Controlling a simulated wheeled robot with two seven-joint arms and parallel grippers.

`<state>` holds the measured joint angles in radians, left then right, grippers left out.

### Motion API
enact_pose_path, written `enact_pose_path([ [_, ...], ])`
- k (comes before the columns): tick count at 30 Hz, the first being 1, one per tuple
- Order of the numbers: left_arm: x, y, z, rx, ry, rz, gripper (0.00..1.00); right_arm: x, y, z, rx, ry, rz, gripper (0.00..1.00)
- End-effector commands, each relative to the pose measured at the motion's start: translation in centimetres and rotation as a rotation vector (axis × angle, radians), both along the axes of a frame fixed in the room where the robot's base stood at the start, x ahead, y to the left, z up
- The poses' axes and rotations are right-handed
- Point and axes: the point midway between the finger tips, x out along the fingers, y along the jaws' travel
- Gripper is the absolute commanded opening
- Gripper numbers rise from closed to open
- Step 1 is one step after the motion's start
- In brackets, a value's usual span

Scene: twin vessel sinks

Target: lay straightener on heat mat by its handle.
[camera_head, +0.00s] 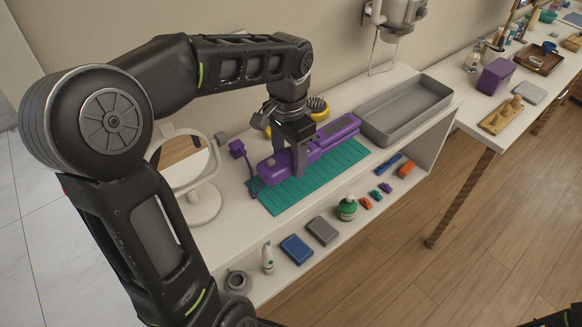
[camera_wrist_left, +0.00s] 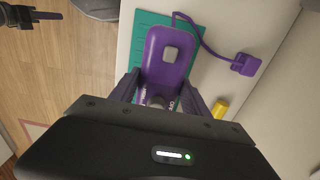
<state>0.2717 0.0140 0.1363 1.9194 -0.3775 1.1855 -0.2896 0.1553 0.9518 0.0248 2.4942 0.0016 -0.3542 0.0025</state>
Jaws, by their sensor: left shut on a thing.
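The purple straightener (camera_head: 335,131) lies lengthwise over the teal heat mat (camera_head: 280,205), its far end near the grey tray. My left gripper (camera_head: 299,163) comes down from above and is shut on the straightener's body. In the left wrist view the straightener (camera_wrist_left: 166,62) sits between my fingers, with a grey button on its near part, over the teal mat (camera_wrist_left: 143,32). Whether it touches the mat or hovers just above is hard to tell. Its purple cord runs to a plug (camera_head: 237,149). A dark part of my right arm (camera_head: 555,318) shows at the lower right corner.
A round mirror (camera_head: 205,205) stands left of the mat. A grey tray (camera_head: 405,108) lies to the right. A hairbrush (camera_head: 317,106) is behind. A second table stands at right.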

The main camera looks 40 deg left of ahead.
Motion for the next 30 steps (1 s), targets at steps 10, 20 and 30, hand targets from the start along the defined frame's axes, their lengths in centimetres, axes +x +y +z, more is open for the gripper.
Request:
enact_pose_path([
  [10, 0.1, 0.0, -0.4, 0.000, -0.003, 0.001, 0.00, 0.0, 0.0, 0.0, 0.000, 0.000, 0.000, 0.00],
  [20, 0.0, 0.0, -4.0, 0.000, -0.001, 0.001, 0.00, -0.1, 0.0, 0.4, -0.001, 0.001, -0.001, 0.00],
  [30, 0.1, 0.0, -4.3, 0.000, -0.003, 0.001, 0.00, -0.1, 0.0, 0.2, -0.001, 0.001, -0.001, 0.00],
])
